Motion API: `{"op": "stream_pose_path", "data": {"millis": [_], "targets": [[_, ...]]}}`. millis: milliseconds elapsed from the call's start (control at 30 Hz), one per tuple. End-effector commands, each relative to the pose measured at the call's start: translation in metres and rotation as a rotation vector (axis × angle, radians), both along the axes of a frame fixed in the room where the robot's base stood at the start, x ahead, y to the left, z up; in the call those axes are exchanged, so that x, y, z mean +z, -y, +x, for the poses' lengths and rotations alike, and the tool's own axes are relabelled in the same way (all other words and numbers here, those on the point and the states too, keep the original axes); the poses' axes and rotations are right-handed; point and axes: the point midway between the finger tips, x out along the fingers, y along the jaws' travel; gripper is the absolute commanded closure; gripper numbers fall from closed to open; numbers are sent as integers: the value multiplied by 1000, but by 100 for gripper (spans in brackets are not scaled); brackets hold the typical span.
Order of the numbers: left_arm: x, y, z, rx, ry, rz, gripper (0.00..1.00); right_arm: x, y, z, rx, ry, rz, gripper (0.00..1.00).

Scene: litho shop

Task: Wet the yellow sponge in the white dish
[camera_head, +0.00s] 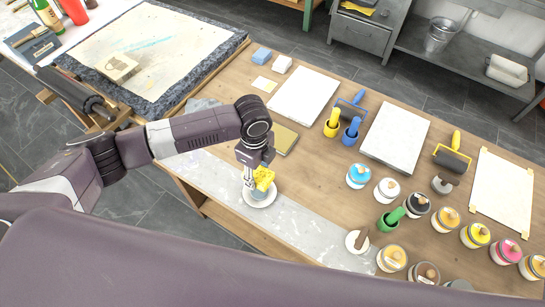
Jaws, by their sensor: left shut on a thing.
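My left gripper (254,174) points down and is shut on the yellow sponge (264,178). The white dish (260,204) stands on the grey-white stone strip at the bench's front edge. The sponge is over the near middle of the dish, covering part of its inside. I cannot tell whether the sponge touches what is in the dish. The gripper's fingers partly hide the sponge. My right gripper is not in view.
A dull yellow pad (285,140) lies just behind the gripper. Blue and yellow rollers, white slabs and several ink tins (358,176) fill the right.

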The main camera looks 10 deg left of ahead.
Motion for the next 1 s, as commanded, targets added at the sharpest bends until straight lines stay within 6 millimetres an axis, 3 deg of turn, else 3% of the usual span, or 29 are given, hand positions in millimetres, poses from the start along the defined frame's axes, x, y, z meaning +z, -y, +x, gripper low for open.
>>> {"op": "stream_pose_path", "data": {"millis": [67, 267, 467, 800, 1000], "targets": [[-1, -7, -3, 7, -2, 2, 75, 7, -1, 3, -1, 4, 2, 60], [-10, -8, -4, 9, 0, 0, 75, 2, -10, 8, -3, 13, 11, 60], [-24, -8, -4, 8, 0, 0, 75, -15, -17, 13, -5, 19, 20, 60], [-57, -8, -4, 7, 2, 0, 75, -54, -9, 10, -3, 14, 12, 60], [-65, -8, -4, 7, 1, 1, 75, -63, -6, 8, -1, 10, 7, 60]]}}
